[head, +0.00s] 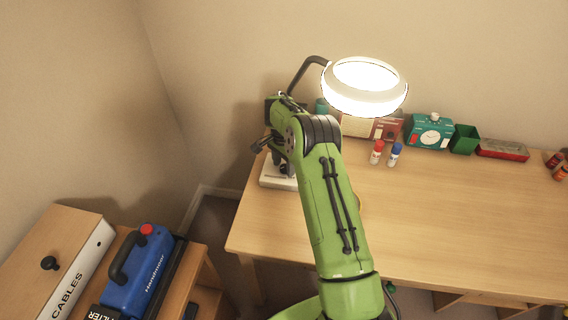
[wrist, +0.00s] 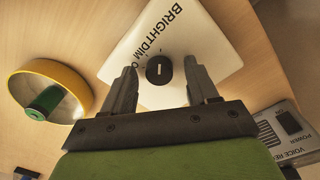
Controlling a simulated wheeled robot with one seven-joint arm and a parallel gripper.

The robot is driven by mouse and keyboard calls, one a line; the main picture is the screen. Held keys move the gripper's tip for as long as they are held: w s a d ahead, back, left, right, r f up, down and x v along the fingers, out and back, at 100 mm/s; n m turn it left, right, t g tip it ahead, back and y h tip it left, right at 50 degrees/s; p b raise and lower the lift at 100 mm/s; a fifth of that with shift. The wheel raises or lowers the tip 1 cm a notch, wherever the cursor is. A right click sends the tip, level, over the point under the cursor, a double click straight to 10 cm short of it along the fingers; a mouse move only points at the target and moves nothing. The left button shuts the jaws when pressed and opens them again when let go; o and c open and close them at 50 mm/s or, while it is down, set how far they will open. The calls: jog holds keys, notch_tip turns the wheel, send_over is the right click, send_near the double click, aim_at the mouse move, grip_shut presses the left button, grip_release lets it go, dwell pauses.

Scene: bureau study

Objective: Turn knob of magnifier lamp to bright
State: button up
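The magnifier lamp's ring head (head: 362,104) glows white over the desk in the head view. Its white base (head: 272,178) is at the desk's left end, partly behind my arm. In the wrist view the base (wrist: 205,38) carries a round black knob (wrist: 159,70) with a pale pointer mark. The words BRIGHT and DIM are printed beside it; a further word is partly hidden by a finger. My gripper (wrist: 160,66) is open, with one grey finger on each side of the knob and gaps visible. I cannot tell the exact height of the fingertips above the base.
A yellow-rimmed bowl shape (wrist: 82,82) with a green item lies left in the wrist view; a grey voice recorder (wrist: 285,128) is right. The desk's right front is clear.

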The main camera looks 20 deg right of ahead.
jog(key=shift+r, duration=0.1)
notch_tip(320, 180, up, 12)
jog(key=p, duration=0.3)
jog(key=shift+w, duration=0.2)
notch_tip(320, 180, up, 12)
jog(key=n+t, duration=0.1)
jog(key=n, duration=0.3)
send_over(283, 166)
jog(key=s+a, duration=0.3)
jog(key=s, duration=0.2)
jog(key=s+a+r+n+t+h, duration=0.1)
jog(key=s+a+r+n+t, duration=0.25)
jog(key=s+r, duration=0.75)
jog(key=s+a+f+n, duration=0.1)
jog(key=s+n, duration=0.1)
jog(key=s, duration=0.4)
jog(key=s+a+f+n+t+p, duration=0.1)
jog(key=s+f+n, duration=0.1)
jog(key=s, duration=0.5)
jog(key=s+a+f+n+y, duration=0.1)
jog(key=s+f+n, duration=0.1)
jog(key=s, duration=0.4)
jog(key=shift+s+a+n, duration=0.25)
jog(key=shift+s+n, duration=0.1)
